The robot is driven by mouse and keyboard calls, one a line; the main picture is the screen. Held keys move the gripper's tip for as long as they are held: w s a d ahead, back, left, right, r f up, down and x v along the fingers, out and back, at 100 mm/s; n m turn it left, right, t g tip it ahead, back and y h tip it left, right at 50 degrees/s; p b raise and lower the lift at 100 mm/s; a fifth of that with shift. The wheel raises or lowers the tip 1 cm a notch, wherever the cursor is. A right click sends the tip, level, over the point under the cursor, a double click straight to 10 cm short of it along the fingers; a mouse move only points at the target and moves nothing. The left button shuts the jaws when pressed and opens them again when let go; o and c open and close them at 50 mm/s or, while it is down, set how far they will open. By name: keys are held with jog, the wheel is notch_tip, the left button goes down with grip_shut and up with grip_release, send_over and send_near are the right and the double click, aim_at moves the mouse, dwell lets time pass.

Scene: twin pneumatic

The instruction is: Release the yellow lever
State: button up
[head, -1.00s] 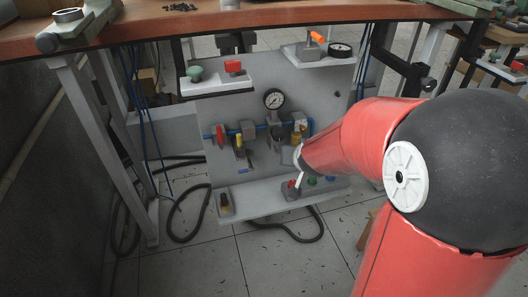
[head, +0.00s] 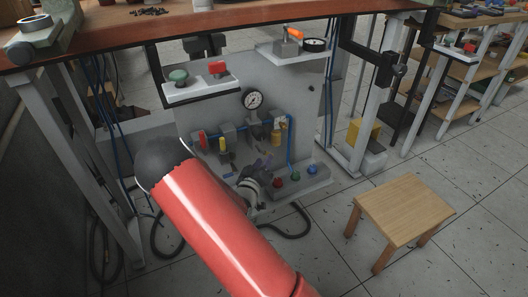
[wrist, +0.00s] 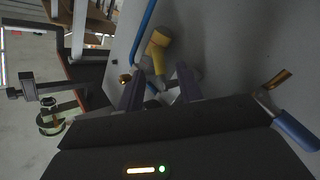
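Two yellow parts show on the grey panel in the head view: a small upright one (head: 222,143) left of the gauge, and a larger one (head: 280,123) on the right beside the blue pipe. I cannot tell for sure which is the yellow lever. In the wrist view a yellow part (wrist: 157,43) with a grey base stands beyond my fingertips, apparently the right-hand one. My gripper (head: 263,164) is close to the panel below the gauge. In the wrist view its two dark fingers (wrist: 160,80) are spread with nothing visibly held between them.
A pressure gauge (head: 252,99) sits above the blue pipes. Red, green and blue knobs stand on the low shelf (head: 313,181). A blue handle (wrist: 295,130) is right of my fingers in the wrist view. A wooden stool (head: 405,208) stands on the floor at right.

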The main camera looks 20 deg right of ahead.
jog(key=x, duration=0.6)
jog(key=shift+w+d, duration=0.2)
jog(key=shift+f, duration=0.1)
grip_shut()
